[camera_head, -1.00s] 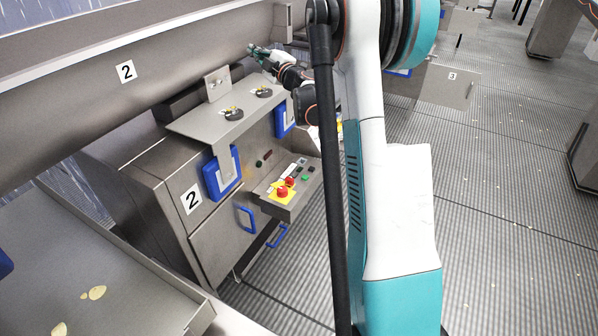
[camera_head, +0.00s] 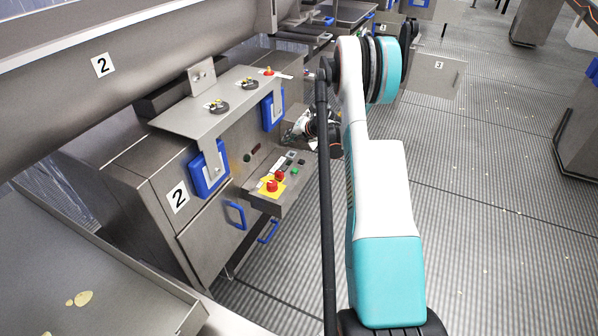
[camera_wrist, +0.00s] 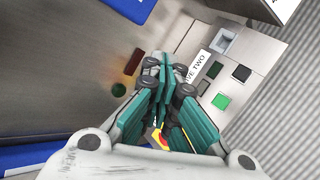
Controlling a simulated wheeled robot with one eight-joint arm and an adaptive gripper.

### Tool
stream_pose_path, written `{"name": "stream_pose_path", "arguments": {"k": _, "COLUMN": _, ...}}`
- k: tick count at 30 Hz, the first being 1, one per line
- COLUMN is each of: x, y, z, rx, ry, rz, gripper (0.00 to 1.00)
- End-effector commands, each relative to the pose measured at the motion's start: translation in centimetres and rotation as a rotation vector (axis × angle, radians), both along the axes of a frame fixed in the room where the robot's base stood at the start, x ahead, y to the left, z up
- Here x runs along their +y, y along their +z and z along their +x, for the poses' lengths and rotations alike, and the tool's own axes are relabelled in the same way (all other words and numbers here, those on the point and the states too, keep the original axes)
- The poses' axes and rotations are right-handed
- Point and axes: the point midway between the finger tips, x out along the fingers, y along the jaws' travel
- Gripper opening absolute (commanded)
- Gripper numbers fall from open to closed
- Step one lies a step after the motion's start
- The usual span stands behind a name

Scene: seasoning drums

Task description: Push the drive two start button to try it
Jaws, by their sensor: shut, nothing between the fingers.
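The control box (camera_head: 262,203) sticks out from the front of the cabinet marked 2. In the wrist view its label (camera_wrist: 197,66) reads "...VE TWO", partly hidden by my fingers. A bright green button (camera_wrist: 221,101) sits on the box beside black buttons (camera_wrist: 241,73); the green button is small in the head view (camera_head: 294,171). My gripper (camera_wrist: 163,65) is shut and empty, its fingertips left of the label and apart from the green button. In the head view my gripper (camera_head: 291,137) is above the box's far end, partly hidden by my arm.
Blue handles (camera_head: 235,215) and blue latches (camera_head: 208,168) project from the cabinet. A shelf (camera_head: 195,118) with knobs overhangs above. The floor to the right is open.

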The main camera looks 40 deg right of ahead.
Motion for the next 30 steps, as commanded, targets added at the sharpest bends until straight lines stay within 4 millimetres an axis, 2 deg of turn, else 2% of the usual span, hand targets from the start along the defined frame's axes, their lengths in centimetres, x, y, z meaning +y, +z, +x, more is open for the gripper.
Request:
{"name": "stream_pose_path", "arguments": {"k": 1, "x": -0.1, "y": -1.3, "z": -0.4, "rx": 0.028, "ry": 0.019, "rz": -0.045, "gripper": 0.0}}
{"name": "stream_pose_path", "arguments": {"k": 3, "x": -0.5, "y": -2.5, "z": -0.9, "rx": 0.061, "ry": 0.042, "rz": -0.104, "gripper": 0.0}}
{"name": "stream_pose_path", "arguments": {"k": 6, "x": -0.8, "y": -3.5, "z": -1.4, "rx": 0.093, "ry": 0.064, "rz": -0.156, "gripper": 0.0}}
{"name": "stream_pose_path", "arguments": {"k": 22, "x": -1.0, "y": -4.1, "z": -1.6, "rx": 0.108, "ry": 0.073, "rz": -0.181, "gripper": 0.0}}
{"name": "stream_pose_path", "arguments": {"k": 30, "x": -1.0, "y": -6.0, "z": -1.6, "rx": 0.107, "ry": 0.073, "rz": -0.181, "gripper": 0.0}}
